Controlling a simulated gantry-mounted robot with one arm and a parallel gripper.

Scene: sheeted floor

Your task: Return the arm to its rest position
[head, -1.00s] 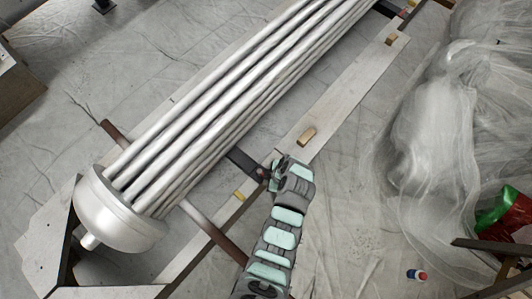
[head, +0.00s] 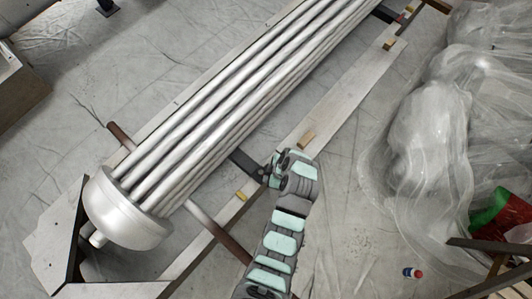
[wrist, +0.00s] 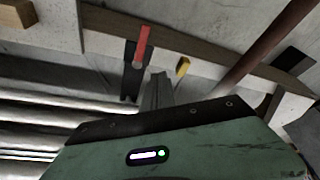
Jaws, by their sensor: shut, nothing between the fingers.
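My arm (head: 276,240) reaches up from the bottom of the head view, its wrist beside the right side of the tube bundle. My gripper (head: 268,173) is at the arm's upper end, over the frame by a dark crossbar; its fingers are too small to make out there. In the wrist view my gripper (wrist: 157,90) shows narrow fingers together, with nothing between them. They point towards a beam with a red-ended dark bracket (wrist: 138,62) and a yellow block (wrist: 183,67).
The silver tube bundle (head: 235,85) runs diagonally to a rounded end cap (head: 125,212). A pale plank (head: 345,92) carries small wooden blocks (head: 306,139). Crumpled clear plastic sheeting (head: 425,150) lies at right. Sheeted floor between plank and plastic is mostly clear.

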